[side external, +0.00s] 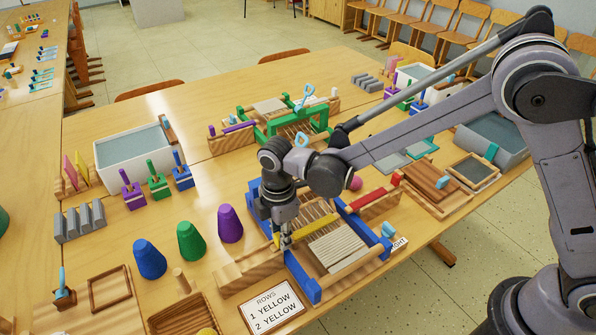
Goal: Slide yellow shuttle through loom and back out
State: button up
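The loom has a blue frame (303,278) with pale threads and a light woven part (343,247) toward its front. The yellow shuttle (314,227) lies across the loom, among the threads, with its left end near the loom's left side. My gripper (285,241) points down at that left end. The fingertips are small and partly merge with the shuttle and frame, so I cannot tell whether they grip it. My wrist hides part of the loom's back left.
A wooden block (243,268) stands left of the loom. A red shuttle (375,197) rests on another block at the right. Blue (149,259), green (191,241) and purple (230,223) cones stand at the left. A card (272,306) reads "ROWS 1 YELLOW 2 YELLOW". A green loom (265,138) stands behind.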

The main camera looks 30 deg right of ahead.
jog(key=shift+o, duration=1.2)
jog(key=shift+d, duration=0.1)
jog(key=shift+r, duration=0.15)
notch_tip(320, 180, up, 12)
jog(key=f, duration=0.8)
jog(key=a+f, duration=0.1)
jog(key=f, duration=0.3)
jog(key=shift+f, duration=0.15)
